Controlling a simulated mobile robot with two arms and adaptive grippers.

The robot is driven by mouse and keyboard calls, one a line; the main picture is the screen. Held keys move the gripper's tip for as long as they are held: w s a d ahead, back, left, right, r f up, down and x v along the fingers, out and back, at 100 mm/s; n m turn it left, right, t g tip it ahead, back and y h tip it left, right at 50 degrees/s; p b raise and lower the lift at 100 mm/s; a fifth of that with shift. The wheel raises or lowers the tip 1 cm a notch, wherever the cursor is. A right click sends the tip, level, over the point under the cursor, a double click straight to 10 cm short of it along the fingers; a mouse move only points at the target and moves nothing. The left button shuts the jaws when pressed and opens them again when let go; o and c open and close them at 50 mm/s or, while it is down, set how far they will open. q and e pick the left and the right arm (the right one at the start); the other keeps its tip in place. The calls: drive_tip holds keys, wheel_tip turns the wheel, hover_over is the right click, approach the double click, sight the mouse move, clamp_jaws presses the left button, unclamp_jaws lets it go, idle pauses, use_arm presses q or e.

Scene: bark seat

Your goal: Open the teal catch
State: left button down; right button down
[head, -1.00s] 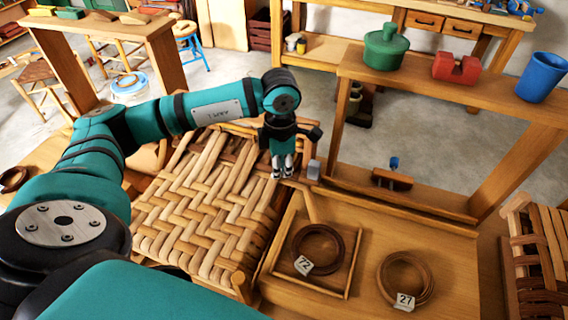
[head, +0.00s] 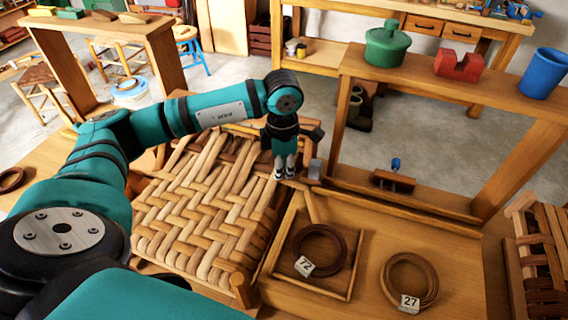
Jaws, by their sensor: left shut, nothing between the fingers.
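My left gripper (head: 285,172) points down with its fingers together and nothing between them. It is at the far right corner of the woven bark seat (head: 205,205), just left of a small grey block (head: 315,169). I cannot tell whether its fingertips touch the seat frame below them. I cannot make out a teal catch for certain. A small brown piece with a blue knob (head: 395,164) sits on the bench to the right of the gripper, and I cannot tell what it is. My right gripper is not in view.
A tray (head: 347,296) holds a dark coil tagged 72 (head: 319,246). A lighter coil tagged 27 (head: 408,278) lies right of it. A raised shelf (head: 430,86) behind carries a green lidded pot (head: 388,47), a red block (head: 459,66) and a blue cup (head: 542,74).

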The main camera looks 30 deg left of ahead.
use_arm(q)
drive_tip(key=shift+w+a+f+b, duration=0.1)
drive_tip(key=shift+w+a+b, duration=0.15)
drive_tip(key=shift+w, duration=0.6)
drive_tip(key=shift+w+a+f+b, duration=0.1)
drive_tip(key=shift+w+a+b, duration=0.1)
drive_tip(key=shift+w, duration=0.6)
drive_tip(key=shift+r, duration=0.15)
wheel_tip(320, 180, up, 8)
drive_tip(key=s+p, duration=0.1)
drive_tip(key=p, duration=0.4)
drive_tip(key=shift+s+d, duration=0.2)
drive_tip(key=shift+s, duration=0.1)
idle(0.5)
